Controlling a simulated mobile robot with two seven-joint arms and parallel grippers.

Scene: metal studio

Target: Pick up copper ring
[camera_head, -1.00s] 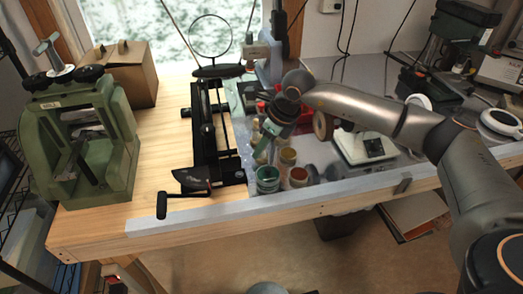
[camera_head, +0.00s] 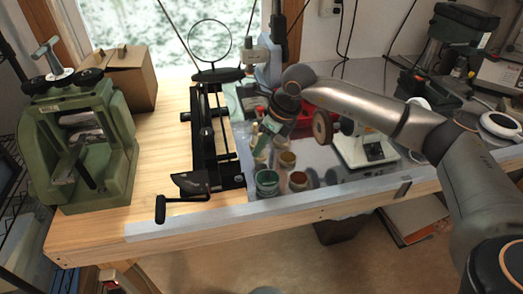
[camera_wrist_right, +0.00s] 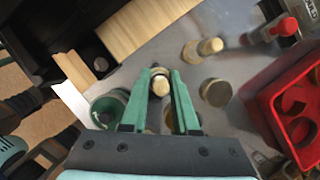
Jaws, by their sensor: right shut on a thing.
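My right gripper (camera_head: 260,146) reaches over the jars on the metal bench top, fingers pointing down. In the right wrist view its two green fingers (camera_wrist_right: 159,84) are closed on a small round copper-coloured thing, the copper ring (camera_wrist_right: 159,71), at their tips. A larger gold disc (camera_wrist_right: 160,87) shows between the fingers just below it; I cannot tell whether it is part of the ring or a jar lid beneath. In the head view the ring is too small to make out. My left gripper is in neither view.
A green-topped jar (camera_head: 267,183) and a red-brown one (camera_head: 298,181) stand near the front edge. A red tray (camera_wrist_right: 285,108) lies to the right. A black bench tool (camera_head: 205,140) stands left, beside a green rolling mill (camera_head: 75,150). Bare wood lies between them.

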